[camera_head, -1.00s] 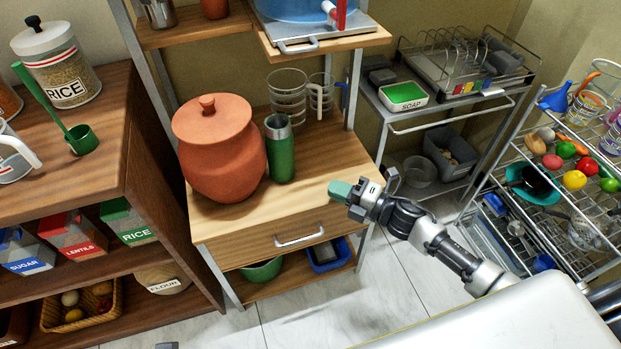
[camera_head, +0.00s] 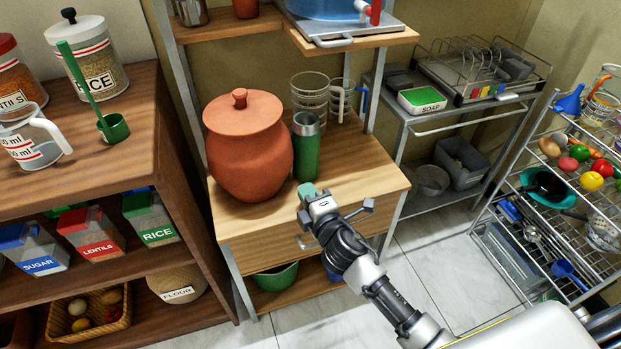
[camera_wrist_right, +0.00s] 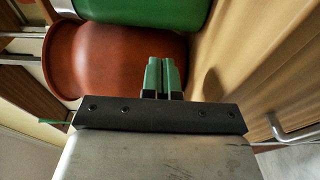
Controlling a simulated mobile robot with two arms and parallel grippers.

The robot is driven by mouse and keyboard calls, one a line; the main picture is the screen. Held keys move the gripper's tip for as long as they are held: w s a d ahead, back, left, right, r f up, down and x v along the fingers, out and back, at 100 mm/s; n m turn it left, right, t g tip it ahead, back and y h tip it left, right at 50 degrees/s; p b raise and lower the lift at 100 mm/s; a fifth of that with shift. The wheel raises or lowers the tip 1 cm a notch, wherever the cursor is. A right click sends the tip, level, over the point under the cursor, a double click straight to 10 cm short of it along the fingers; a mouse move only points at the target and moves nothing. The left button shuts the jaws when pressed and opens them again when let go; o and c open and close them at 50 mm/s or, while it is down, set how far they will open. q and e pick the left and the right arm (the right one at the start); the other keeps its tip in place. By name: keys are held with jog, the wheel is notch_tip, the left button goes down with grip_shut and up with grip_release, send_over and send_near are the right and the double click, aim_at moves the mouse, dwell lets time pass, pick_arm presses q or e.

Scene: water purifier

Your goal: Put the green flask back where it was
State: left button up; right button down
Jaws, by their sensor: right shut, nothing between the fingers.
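The green flask (camera_head: 307,150) with a grey metal top stands upright on the wooden stand (camera_head: 365,185), just right of the clay pot (camera_head: 247,150). In the right wrist view the flask's green side (camera_wrist_right: 150,12) shows at the top edge, with the pot (camera_wrist_right: 110,60) below it. My right gripper (camera_head: 308,190) is just in front of the flask's base, over the stand's front part. Its green-tipped fingers (camera_wrist_right: 163,72) are shut together and empty, apparently apart from the flask. My left gripper is not in view.
Clear measuring jugs (camera_head: 310,95) stand behind the flask. A drawer handle (camera_head: 307,240) projects below the stand's top. The shelf with rice jars (camera_head: 97,75) is at left and a wire rack (camera_head: 560,185) at right. The stand's top right of the flask is clear.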

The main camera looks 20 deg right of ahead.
aim_at(317, 165)
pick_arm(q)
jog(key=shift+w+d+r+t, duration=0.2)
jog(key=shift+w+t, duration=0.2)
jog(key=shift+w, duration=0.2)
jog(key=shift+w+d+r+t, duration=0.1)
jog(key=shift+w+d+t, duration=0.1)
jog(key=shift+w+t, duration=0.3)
pick_arm(e)
jog(key=shift+w+d, duration=0.35)
jog(key=shift+w, duration=0.4)
jog(key=shift+w+d, duration=0.4)
jog(key=shift+w, duration=0.3)
jog(key=shift+w+d, duration=0.35)
jog(key=shift+w, duration=0.4)
jog(key=w+d, duration=0.1)
jog(key=w, duration=0.1)
jog(key=w+d, duration=0.1)
jog(key=shift+w+d, duration=0.4)
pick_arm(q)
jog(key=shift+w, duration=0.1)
pick_arm(e)
jog(key=shift+s, duration=0.1)
